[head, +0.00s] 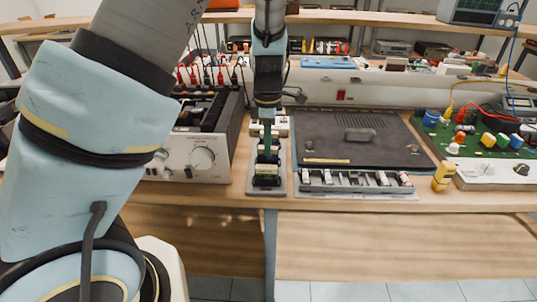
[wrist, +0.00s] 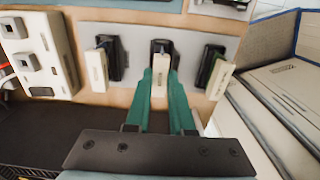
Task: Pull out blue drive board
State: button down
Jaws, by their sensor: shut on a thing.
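A narrow grey rack plate (head: 280,188) lies on the bench. In the wrist view this plate (wrist: 136,38) carries three dark slots in a row, each with a cream, handle-like piece: left (wrist: 97,72), middle (wrist: 160,76) and right (wrist: 219,78). My gripper (head: 266,135) points down over the rack. In the wrist view its green fingers (wrist: 160,85) are shut on the middle cream handle, which has small dark lettering I cannot read. The middle piece still stands at its slot.
A silver unit with a knob (head: 203,158) stands close on the left. A dark flat panel (head: 345,128) and a row of switches (head: 355,182) lie close on the right. A yellow piece (head: 443,176) and a green board (head: 475,132) are farther right. The bench's front edge is near.

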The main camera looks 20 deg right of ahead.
jog(key=shift+r+p, duration=3.75)
jog(key=shift+p, duration=0.1)
